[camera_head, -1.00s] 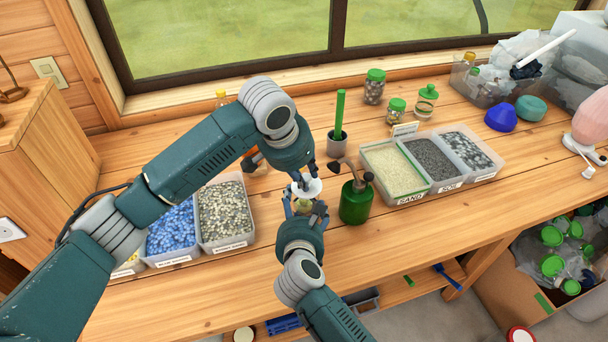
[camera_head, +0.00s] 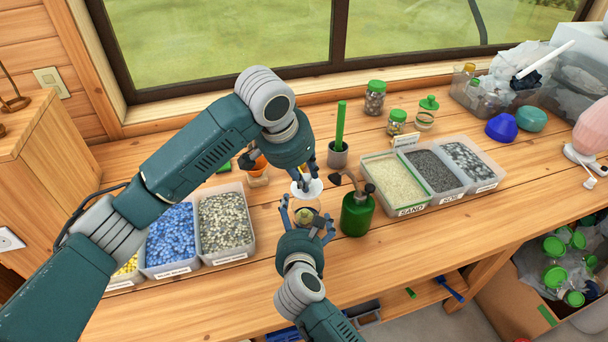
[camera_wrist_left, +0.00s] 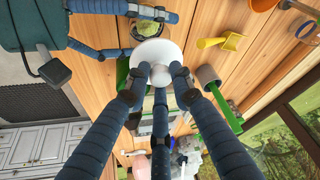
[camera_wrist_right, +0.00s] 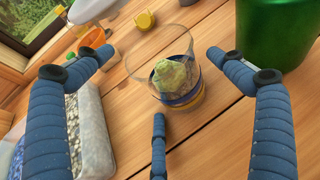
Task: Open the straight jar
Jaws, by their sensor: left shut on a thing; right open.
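The straight jar (camera_wrist_right: 172,82) is clear glass with a greenish lump and a dark blue and yellow band low inside. It stands upright on the table with its mouth uncovered, and is partly hidden in the head view (camera_head: 305,214). My left gripper (camera_head: 306,179) is shut on the white lid (camera_wrist_left: 158,54) by its knob and holds it apart from the jar, which shows behind it in the left wrist view (camera_wrist_left: 149,25). My right gripper (camera_head: 309,222) is open, its fingers spread on the near side of the jar without gripping it.
A green spray bottle (camera_head: 357,214) stands just right of the jar. Bins of blue (camera_head: 171,233) and mixed gravel (camera_head: 224,221) are to the left. A grey cup with a green stick (camera_head: 338,157) and an orange pot (camera_head: 257,170) stand behind. Table in front is clear.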

